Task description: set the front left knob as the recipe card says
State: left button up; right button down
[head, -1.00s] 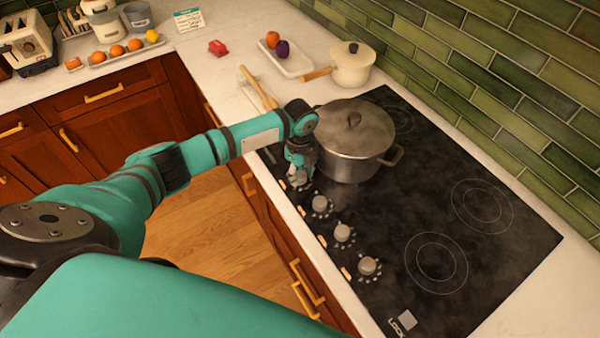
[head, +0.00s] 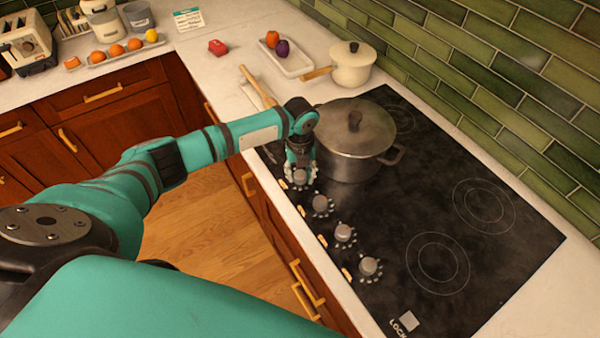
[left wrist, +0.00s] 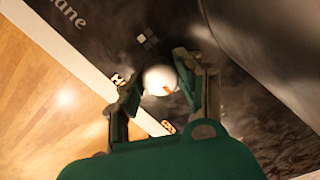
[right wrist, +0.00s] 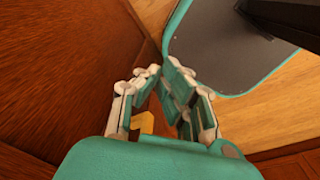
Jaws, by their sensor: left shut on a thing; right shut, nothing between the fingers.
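A row of several grey knobs runs along the front edge of the black cooktop (head: 485,255). My left gripper (head: 301,180) points down at the leftmost knob (head: 299,184), beside the steel pot. In the left wrist view its fingers are shut around the sides of this round, pale knob (left wrist: 160,80), which shows a small orange mark. The other knobs (head: 343,234) stand free. The recipe card (head: 189,19) stands on the back counter; its writing is too small to read. My right gripper (right wrist: 160,72) is shut and empty, near brown wooden fronts.
A lidded steel pot (head: 355,145) stands on the cooktop close to my left gripper. A cream pan (head: 352,70), a white tray (head: 296,66) and a red item (head: 217,47) are on the counter. A yellow handle (right wrist: 145,122) is near my right gripper.

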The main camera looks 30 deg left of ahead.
aim_at(300, 174)
pick_arm(q)
jog(key=shift+w+r, duration=0.1)
jog(key=shift+w, duration=0.05)
dwell(0.3)
jog(key=o, duration=1.2)
jog(key=shift+c, duration=0.2)
notch_tip(300, 174, up, 12)
